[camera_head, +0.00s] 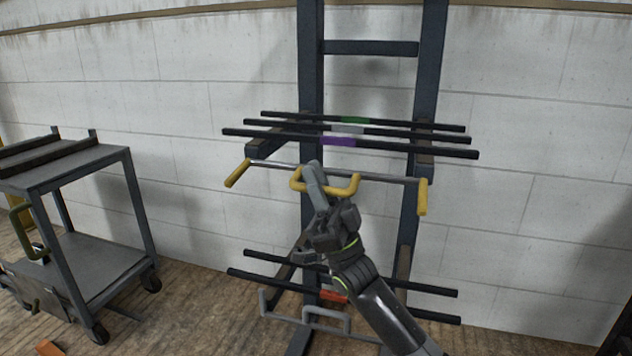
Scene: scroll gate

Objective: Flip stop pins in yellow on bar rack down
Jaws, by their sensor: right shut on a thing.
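The dark bar rack (310,70) stands upright against the wall. Near its middle a metal rod carries a yellow stop pin at the left end (237,173), another at the right end (422,197), and a yellow U-shaped handle (343,191) between them. Both end pins hang below the rod, angled outward or downward. My right gripper (316,185) is shut on the yellow handle at its left part and hides some of it. My left gripper is not in view.
Dark bars with green, white and purple (338,141) middles rest above the rod. Lower bars include one with a red middle (333,295), above a grey handle (326,318). A grey cart (66,170) stands left. An orange piece (48,348) lies on the floor.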

